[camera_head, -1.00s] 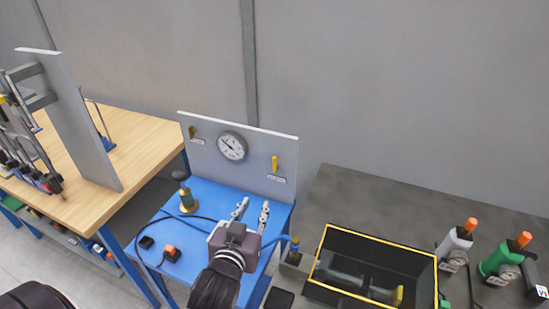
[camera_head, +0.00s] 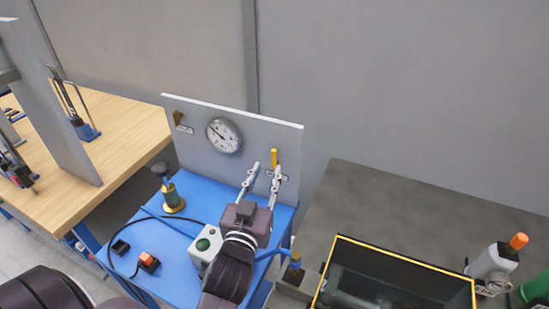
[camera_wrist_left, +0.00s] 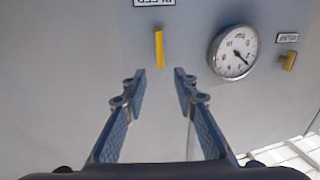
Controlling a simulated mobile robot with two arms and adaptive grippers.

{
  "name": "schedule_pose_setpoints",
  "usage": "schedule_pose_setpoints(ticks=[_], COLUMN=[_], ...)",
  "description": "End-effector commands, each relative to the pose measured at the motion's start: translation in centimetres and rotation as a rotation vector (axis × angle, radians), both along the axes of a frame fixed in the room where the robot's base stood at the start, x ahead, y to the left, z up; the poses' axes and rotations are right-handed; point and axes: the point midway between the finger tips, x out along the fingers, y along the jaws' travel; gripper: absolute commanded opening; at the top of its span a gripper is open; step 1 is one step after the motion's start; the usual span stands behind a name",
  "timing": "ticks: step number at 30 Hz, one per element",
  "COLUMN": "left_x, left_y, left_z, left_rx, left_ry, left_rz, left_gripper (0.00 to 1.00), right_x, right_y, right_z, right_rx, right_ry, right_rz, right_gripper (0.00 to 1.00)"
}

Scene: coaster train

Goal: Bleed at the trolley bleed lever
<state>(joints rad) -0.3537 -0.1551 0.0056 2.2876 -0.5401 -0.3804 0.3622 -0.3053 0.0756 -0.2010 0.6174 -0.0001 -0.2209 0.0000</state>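The blue trolley (camera_head: 185,232) carries an upright grey panel (camera_head: 250,135) with a round gauge (camera_head: 224,135) and two small yellow levers. The right lever (camera_head: 274,158) stands upright above a label; the left lever (camera_head: 178,118) is near the panel's far end. My left gripper (camera_head: 265,172) is open and empty just in front of the right lever. In the left wrist view, this yellow lever (camera_wrist_left: 159,47) lies beyond and between the open fingertips (camera_wrist_left: 159,79). My right gripper is not in view.
The trolley top holds a brass-and-green valve (camera_head: 172,192), a white box with a green button (camera_head: 205,243) and an orange switch (camera_head: 148,260). A yellow-edged black bin (camera_head: 400,250) stands on the dark bench at right. A wooden bench (camera_head: 120,135) is at left.

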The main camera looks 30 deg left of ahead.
Motion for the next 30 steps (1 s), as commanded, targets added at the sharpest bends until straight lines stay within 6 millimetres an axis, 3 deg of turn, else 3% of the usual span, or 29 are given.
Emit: schedule_pose_setpoints(ticks=[16, 28, 30], left_x=[6.7, 7.4, 7.4], left_y=[1.7, 2.0, 1.9], left_z=[0.2, 0.0, 0.0], left_rx=[0.002, 0.0, 0.0], left_ry=[0.0, 0.0, 0.0], left_rz=[-0.001, 0.0, 0.0], left_gripper=[0.27, 0.27, 0.2], right_x=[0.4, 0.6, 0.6], right_y=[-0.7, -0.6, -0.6], right_z=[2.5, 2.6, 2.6], right_rx=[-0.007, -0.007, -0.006], right_ry=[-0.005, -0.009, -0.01], right_rz=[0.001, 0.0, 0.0], right_gripper=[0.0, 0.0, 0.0])
